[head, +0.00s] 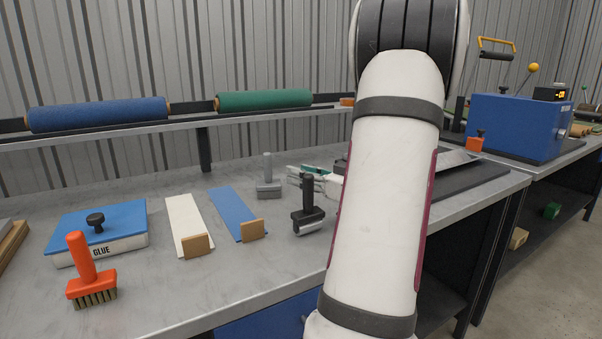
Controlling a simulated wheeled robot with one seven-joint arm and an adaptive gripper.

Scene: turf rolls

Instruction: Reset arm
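My arm (382,200) rises as a white link with dark bands through the right-centre of the head view. It bends at a black ribbed joint (408,30) at the top edge. No gripper can be made out; the lower arm beyond the joint is hidden behind the link. A small pale and teal item (318,173) shows just left of the link, partly covered, and I cannot tell what it is.
The grey bench (190,290) holds an orange brush (82,262), a blue-lidded glue box (95,240), white (187,222) and blue strips (232,210), and a black-handled roller (308,205). Blue (98,114) and green rolls (265,100) lie on a rack behind. A blue machine (515,127) stands right.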

